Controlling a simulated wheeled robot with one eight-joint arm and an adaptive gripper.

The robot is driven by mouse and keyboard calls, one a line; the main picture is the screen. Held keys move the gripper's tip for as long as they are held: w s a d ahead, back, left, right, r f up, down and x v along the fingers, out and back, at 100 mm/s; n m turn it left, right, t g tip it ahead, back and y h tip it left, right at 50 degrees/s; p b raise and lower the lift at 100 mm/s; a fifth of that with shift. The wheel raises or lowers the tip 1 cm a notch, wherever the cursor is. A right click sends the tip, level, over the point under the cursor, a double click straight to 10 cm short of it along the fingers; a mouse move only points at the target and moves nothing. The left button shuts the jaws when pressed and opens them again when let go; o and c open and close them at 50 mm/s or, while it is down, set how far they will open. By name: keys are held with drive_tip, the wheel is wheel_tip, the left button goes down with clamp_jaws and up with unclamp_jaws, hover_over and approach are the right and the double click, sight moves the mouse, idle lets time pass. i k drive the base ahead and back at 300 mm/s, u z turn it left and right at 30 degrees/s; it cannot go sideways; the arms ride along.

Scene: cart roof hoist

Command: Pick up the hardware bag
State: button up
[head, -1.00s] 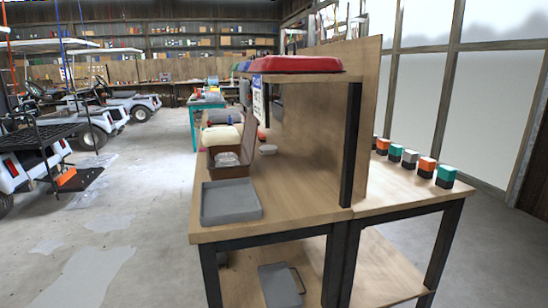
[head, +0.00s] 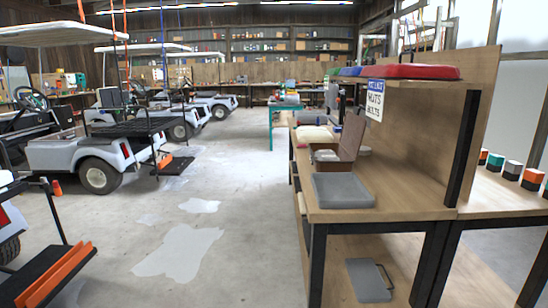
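A small pale, clear-looking bag (head: 326,155), which may be the hardware bag, lies in an open brown box (head: 348,140) on the wooden workbench (head: 410,195). It is small in the picture, and the box wall partly hides it. The box lid stands up on its right side. My gripper is not in view.
A grey tray (head: 343,190) sits in front of the box at the bench's near edge. A cream cushion-like item (head: 314,133) lies behind the box. A red lid-like item (head: 410,72) rests on the upper shelf. Golf carts (head: 90,150) stand left; the floor between is open.

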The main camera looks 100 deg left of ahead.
sight(317, 153)
drive_tip(key=u, duration=3.4)
drive_tip(key=i, duration=1)
drive_tip(key=u, duration=0.75)
